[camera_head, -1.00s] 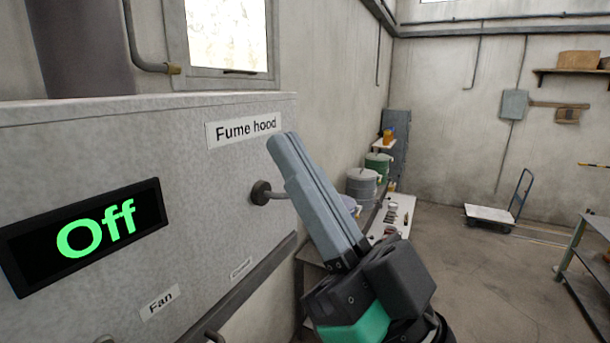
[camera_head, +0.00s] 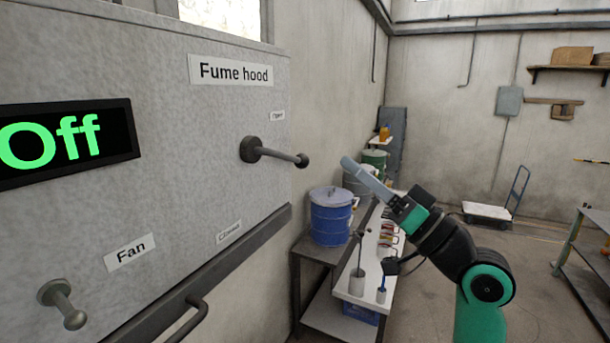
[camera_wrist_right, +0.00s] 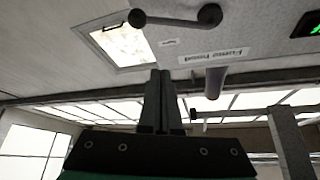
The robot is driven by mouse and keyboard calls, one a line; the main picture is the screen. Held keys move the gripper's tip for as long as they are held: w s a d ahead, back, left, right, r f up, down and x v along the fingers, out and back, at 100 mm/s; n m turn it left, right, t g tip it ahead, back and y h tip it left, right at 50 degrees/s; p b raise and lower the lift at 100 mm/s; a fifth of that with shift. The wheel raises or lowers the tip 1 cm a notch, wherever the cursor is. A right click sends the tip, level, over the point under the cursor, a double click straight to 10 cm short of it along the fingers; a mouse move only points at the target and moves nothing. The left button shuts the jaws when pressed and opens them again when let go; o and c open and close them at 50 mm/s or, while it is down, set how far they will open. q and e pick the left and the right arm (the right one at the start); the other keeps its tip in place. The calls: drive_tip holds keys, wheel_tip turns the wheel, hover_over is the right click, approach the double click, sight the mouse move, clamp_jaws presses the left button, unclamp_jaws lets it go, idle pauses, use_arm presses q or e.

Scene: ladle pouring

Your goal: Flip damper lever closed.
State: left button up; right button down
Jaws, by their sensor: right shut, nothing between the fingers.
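The damper lever (camera_head: 280,154) is a grey rod with a ball end on a round dark hub on the fume hood panel (camera_head: 190,190). It sticks out to the right, tilted slightly downward, between the "Open" label (camera_head: 278,115) above and the "Closed" label (camera_head: 229,231) below. My right gripper (camera_head: 347,163) is shut and empty, to the right of the ball end and apart from it in the picture. The right wrist view shows its shut fingers (camera_wrist_right: 162,73) pointing up, with the lever (camera_wrist_right: 180,20) above them. My left gripper is not in view.
The display (camera_head: 68,140) reads "Off". A fan knob (camera_head: 62,303) is at lower left, with a rail (camera_head: 190,320) nearby. A blue drum (camera_head: 331,217) and a bench with tools (camera_head: 365,285) stand below right.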

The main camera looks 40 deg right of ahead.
drive_tip(key=shift+r, duration=0.15)
wheel_tip(320, 180, up, 5)
drive_tip(key=p, duration=0.4)
hover_over(304, 158)
drive_tip(key=s, duration=0.3)
drive_tip(key=a+f, duration=0.1)
drive_tip(key=f, duration=0.1)
drive_tip(key=a+f, duration=0.1)
drive_tip(key=f, duration=0.1)
drive_tip(key=shift+w+a+p, duration=0.15)
drive_tip(key=shift+w+p, duration=0.05)
drive_tip(key=shift+p, duration=0.1)
drive_tip(key=shift+f, duration=0.1)
drive_tip(key=shift+f+m, duration=0.1)
drive_tip(key=shift+m, duration=0.4)
drive_tip(key=shift+h, duration=0.4)
